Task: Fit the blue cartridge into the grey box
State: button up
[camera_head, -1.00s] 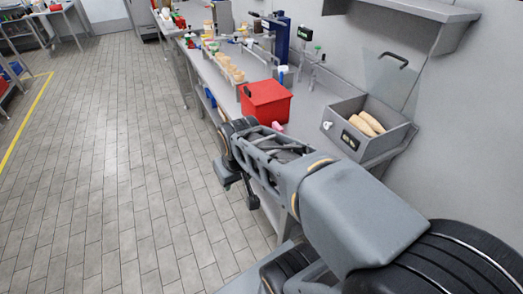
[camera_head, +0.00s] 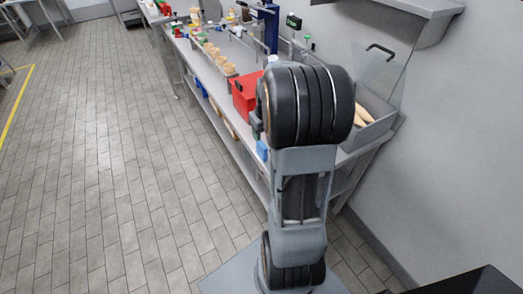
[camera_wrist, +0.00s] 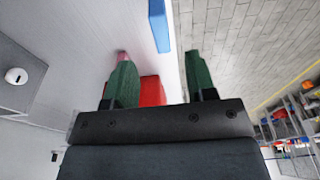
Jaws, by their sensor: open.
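A blue block (camera_head: 262,150), which I take for the cartridge, shows at the counter's front edge beside my arm. In the wrist view the blue block (camera_wrist: 160,25) lies along the edge, beyond my fingertips and apart from them. My gripper (camera_wrist: 157,55) is open and empty, its two green fingers spread. In the head view my arm hides most of it. The grey box (camera_head: 366,134) stands on the counter at right, with tan loaf-like things inside and a raised clear lid with a dark handle. In the wrist view the grey box (camera_wrist: 15,98) shows a white knob at left.
A red box (camera_head: 243,98) stands on the counter left of my arm; part of this red box (camera_wrist: 152,90) shows behind my fingers. A pink item (camera_wrist: 122,55) is by the left fingertip. Racks and tools fill the far counter. The tiled floor (camera_head: 110,150) at left is clear.

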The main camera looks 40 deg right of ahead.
aim_at(262, 144)
jog(key=shift+w+f+p, duration=0.15)
jog(key=shift+w+f, duration=0.05)
jog(key=shift+f, duration=1)
jog(key=shift+w+f+p, duration=0.2)
jog(key=shift+f, duration=1)
jog(key=shift+w+f+p, duration=0.15)
jog(key=shift+w+f, duration=0.05)
jog(key=shift+f, duration=1)
grip_shut()
